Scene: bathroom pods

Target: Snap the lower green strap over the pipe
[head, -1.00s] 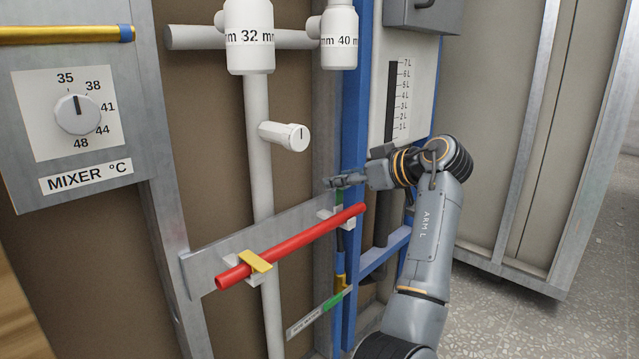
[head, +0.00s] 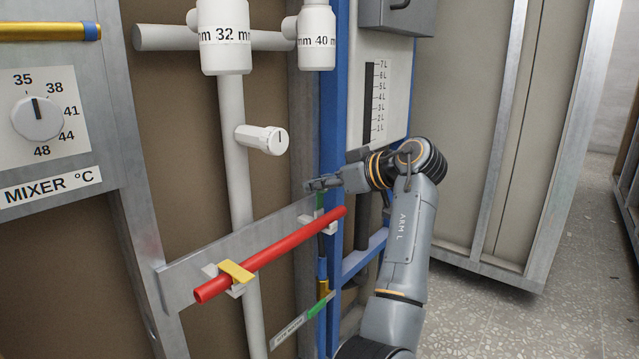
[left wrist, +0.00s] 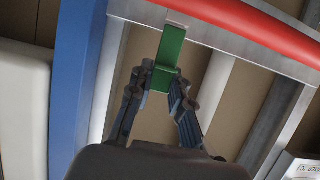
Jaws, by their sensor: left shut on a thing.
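The red pipe (head: 272,252) runs aslant along a grey metal rail (head: 190,277), in light clips. A green strap (left wrist: 170,60) stands upright beside the pipe in the left wrist view, apart from it; a bit shows in the head view (head: 319,201). My left gripper (left wrist: 163,92) is shut on the strap's lower part, its two dark fingers on either side. In the head view my left gripper (head: 322,183) is just above the pipe's right end. The pipe also shows in the left wrist view (left wrist: 250,25). My right gripper is not in view.
A yellow strap (head: 236,271) lies across the pipe's left end. A white vertical pipe (head: 236,170) with a knob (head: 262,139) stands behind. A blue post (head: 333,110) rises close to my gripper. A label strip with a green end (head: 318,307) sits below.

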